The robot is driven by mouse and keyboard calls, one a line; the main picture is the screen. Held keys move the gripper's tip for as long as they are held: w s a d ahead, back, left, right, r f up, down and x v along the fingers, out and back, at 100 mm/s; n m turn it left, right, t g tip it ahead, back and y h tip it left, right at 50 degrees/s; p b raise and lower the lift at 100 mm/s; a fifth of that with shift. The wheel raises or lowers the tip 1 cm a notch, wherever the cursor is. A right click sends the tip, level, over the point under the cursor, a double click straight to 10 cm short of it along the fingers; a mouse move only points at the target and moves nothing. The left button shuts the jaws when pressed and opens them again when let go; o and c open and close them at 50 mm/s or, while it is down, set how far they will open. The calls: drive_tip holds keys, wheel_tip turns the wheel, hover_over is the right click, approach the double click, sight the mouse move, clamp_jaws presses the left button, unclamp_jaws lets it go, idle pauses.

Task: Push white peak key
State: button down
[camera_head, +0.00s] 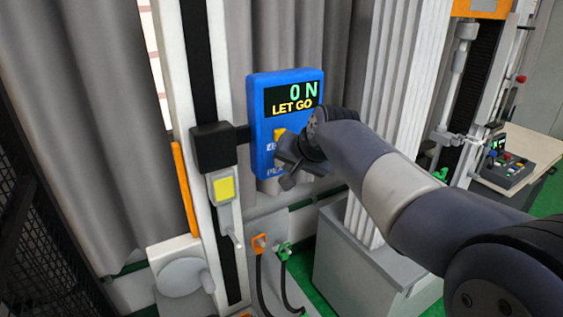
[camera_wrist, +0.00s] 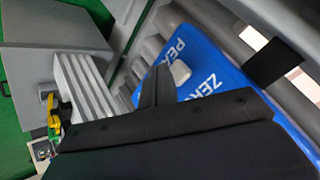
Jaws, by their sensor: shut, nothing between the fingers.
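The blue force gauge (camera_head: 257,110) is mounted on the column and its screen reads "0 N" and "LET GO". A yellow key (camera_head: 280,134) shows below the screen, partly covered by my gripper.
A black clamp block (camera_head: 213,147) and a box with a yellow face (camera_head: 224,187) are on the column left of the gauge. Cables and orange and green connectors (camera_head: 260,243) are below. A grey cabinet (camera_head: 350,265) and a control box (camera_head: 508,168) stand to the right.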

drive_tip(key=shift+w, duration=0.1)
drive_tip(key=shift+w+a, duration=0.25)
drive_tip(key=shift+w, duration=0.05)
drive_tip(key=shift+w+a+p, duration=0.25)
drive_tip(key=shift+w+p, duration=0.15)
drive_tip(key=shift+p, duration=0.1)
idle(0.7)
drive_tip(key=shift+s, duration=0.1)
drive_tip(key=shift+s+d+b, duration=0.45)
drive_tip(key=shift+s+d, duration=0.05)
drive_tip(key=shift+s, duration=0.15)
drive_tip(key=s+d, duration=0.1)
drive_tip(key=s+d+b, duration=0.1)
drive_tip(key=s+b, duration=0.1)
drive_tip(key=s, duration=0.1)
drive_tip(key=shift+s+d, duration=0.1)
drive_tip(key=shift+d, duration=0.3)
idle(0.8)
